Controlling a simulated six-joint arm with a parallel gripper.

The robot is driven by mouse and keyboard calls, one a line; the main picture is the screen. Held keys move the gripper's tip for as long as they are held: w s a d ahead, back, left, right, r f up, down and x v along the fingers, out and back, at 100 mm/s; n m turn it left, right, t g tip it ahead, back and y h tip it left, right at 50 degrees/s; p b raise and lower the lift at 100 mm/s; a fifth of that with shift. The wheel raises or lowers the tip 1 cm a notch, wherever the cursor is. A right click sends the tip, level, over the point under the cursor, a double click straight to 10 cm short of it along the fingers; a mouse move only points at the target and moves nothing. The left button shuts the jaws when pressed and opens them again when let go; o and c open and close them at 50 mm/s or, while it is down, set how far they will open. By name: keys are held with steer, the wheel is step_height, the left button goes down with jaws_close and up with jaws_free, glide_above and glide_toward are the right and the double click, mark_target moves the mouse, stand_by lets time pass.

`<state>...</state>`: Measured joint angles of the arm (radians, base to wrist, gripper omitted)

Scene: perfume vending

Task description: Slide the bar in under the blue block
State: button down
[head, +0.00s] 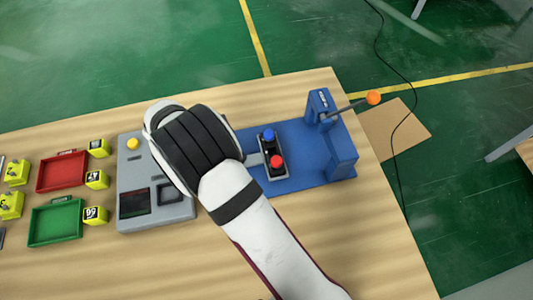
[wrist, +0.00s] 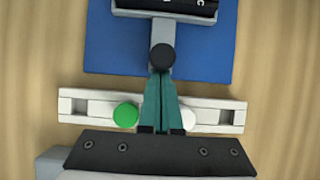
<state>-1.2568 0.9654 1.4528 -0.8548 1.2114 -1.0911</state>
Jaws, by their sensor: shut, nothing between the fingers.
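A grey bar (wrist: 161,32) with a round black knob (wrist: 162,57) lies over a blue base plate in the wrist view. Its far end joins a black tray (wrist: 168,6), cut off by the top edge. In the head view, the bar (head: 254,160) runs from behind my arm to the tray, which carries a blue and a red round top. The blue block (head: 341,155) stands right of the tray, at the right end of the blue base (head: 300,172). My gripper (wrist: 161,76) is shut and empty, its tips right at the knob; contact is unclear. The arm hides it in the head view.
A lever with an orange ball (head: 373,97) sticks out from a blue post (head: 321,105). A white strip (wrist: 90,108) with a green button lies under my fingers. A grey console (head: 135,180), red tray (head: 62,172) and green tray (head: 56,222) stand left.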

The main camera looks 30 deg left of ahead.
mark_target(277, 151)
steer(key=shift+w+d, duration=1.05)
steer(key=shift+d, duration=0.05)
steer(key=shift+w+d, duration=0.1)
steer(key=shift+w, duration=0.05)
steer(key=shift+w+d, duration=3.05)
steer(key=shift+w+d, duration=1.05)
steer(key=shift+w, duration=0.05)
steer(key=shift+s+a, duration=0.45)
step_height(277, 151, up, 8)
